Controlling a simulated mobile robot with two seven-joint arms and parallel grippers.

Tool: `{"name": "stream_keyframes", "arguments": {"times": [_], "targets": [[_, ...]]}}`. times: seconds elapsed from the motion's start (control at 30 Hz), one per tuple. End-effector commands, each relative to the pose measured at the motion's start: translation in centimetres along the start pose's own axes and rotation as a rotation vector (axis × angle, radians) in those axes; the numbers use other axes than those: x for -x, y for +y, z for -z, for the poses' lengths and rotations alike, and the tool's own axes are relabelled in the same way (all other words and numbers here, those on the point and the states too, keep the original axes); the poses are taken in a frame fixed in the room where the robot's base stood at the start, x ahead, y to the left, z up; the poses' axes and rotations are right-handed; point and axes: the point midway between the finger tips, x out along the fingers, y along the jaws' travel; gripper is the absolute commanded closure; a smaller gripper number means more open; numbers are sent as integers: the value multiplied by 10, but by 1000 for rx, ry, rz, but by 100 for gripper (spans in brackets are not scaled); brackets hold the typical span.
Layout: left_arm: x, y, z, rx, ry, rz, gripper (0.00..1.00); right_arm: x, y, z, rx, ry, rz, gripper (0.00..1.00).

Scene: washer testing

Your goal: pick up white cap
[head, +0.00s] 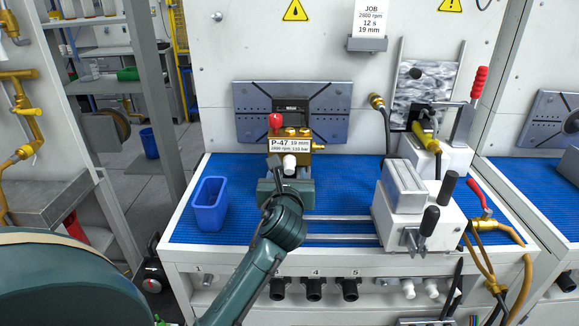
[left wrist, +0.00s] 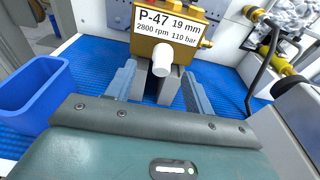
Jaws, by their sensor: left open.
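The white cap (head: 289,163) is a small cylinder on the front of a brass pump block (head: 299,145) labelled P-47, 19 mm. It also shows at the middle of the left wrist view (left wrist: 162,58), pointing towards the camera. My left gripper (head: 275,190) is open just in front of and below the cap. My right gripper is not in view.
A blue bin (head: 209,204) stands on the blue mat (head: 240,230), left of the fixture. A white clamp unit (head: 410,205) with black handles stands to the right. Two rails (head: 340,237) run between them. A red knob (head: 275,120) rises above the pump.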

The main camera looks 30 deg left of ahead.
Motion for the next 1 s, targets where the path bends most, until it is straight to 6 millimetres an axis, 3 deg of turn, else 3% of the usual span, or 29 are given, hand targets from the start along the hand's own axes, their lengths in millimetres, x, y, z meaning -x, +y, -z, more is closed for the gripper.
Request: {"name": "stream_keyframes", "arguments": {"times": [0.23,0.53,1.0], "targets": [[-34,-4,2,1,0,-1,47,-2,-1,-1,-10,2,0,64],[-38,-3,3,1,0,0,48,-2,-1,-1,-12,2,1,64],[-38,-3,3,1,0,0,86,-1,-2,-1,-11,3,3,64]]}}
